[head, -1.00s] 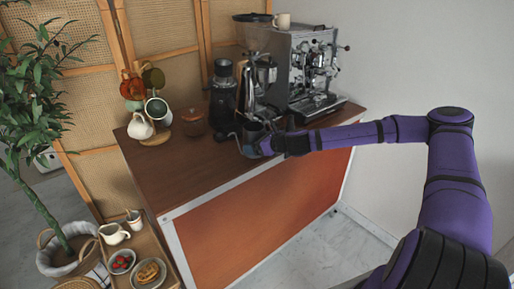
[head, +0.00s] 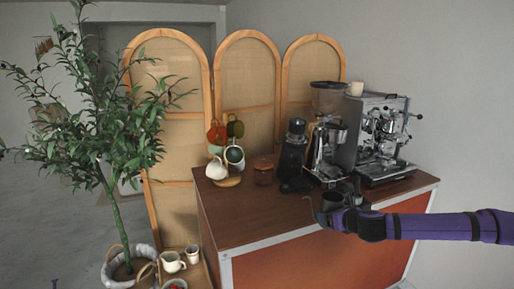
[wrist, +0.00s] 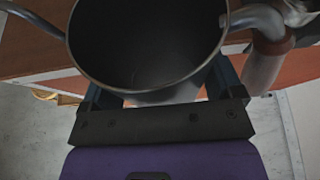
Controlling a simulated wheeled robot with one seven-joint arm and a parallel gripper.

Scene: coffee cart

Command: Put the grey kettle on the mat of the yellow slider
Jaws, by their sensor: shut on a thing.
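The grey kettle (wrist: 145,45) is an open-topped metal vessel with a thin spout at left and a handle at right in the wrist view. My gripper (wrist: 157,92) is shut on it, one finger on each side of its body. In the head view the kettle (head: 331,199) and my gripper (head: 345,215) are small, at the counter's front edge before the coffee machines. I cannot tell whether the kettle's base touches the counter. I cannot make out a yellow slider or its mat in these views.
The wooden counter (head: 250,217) has bare room at its front left. A mug tree (head: 228,182), a copper-coloured jar (head: 264,173), a black grinder (head: 292,155) and an espresso machine (head: 375,145) stand on it. A low tray with jugs (head: 172,262) and a potted plant (head: 120,200) stand left.

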